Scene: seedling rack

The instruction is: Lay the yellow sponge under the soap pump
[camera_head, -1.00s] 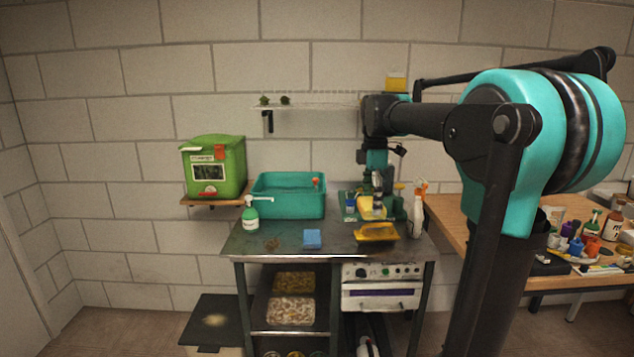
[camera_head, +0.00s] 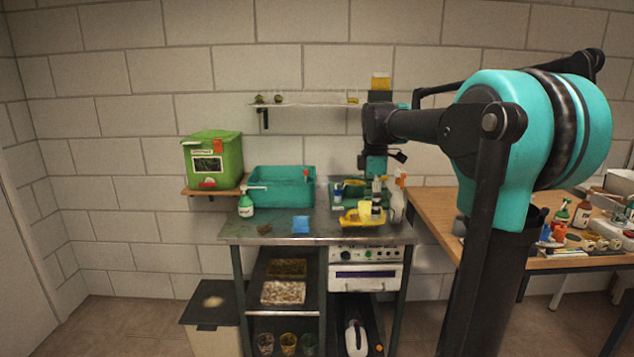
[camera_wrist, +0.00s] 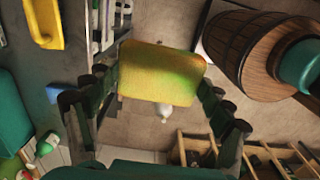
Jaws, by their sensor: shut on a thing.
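The yellow sponge (camera_wrist: 160,68) is held between the two fingers of my gripper (camera_wrist: 158,88) in the wrist view, with floor far below it. The soap pump (camera_head: 246,204), a green bottle with a white label and white nozzle, stands upright on the counter's left, in front of the teal basin. It is well left of my gripper. A small green-and-white bottle, likely the same pump, shows in the wrist view (camera_wrist: 46,146).
A blue sponge (camera_head: 300,225) and a small brown clump (camera_head: 264,229) lie on the metal counter (camera_head: 275,238). A yellow tray (camera_head: 350,219) and a spray bottle (camera_head: 397,205) stand at the right. The teal basin (camera_head: 280,190) is behind. A barrel (camera_wrist: 262,50) shows in the wrist view.

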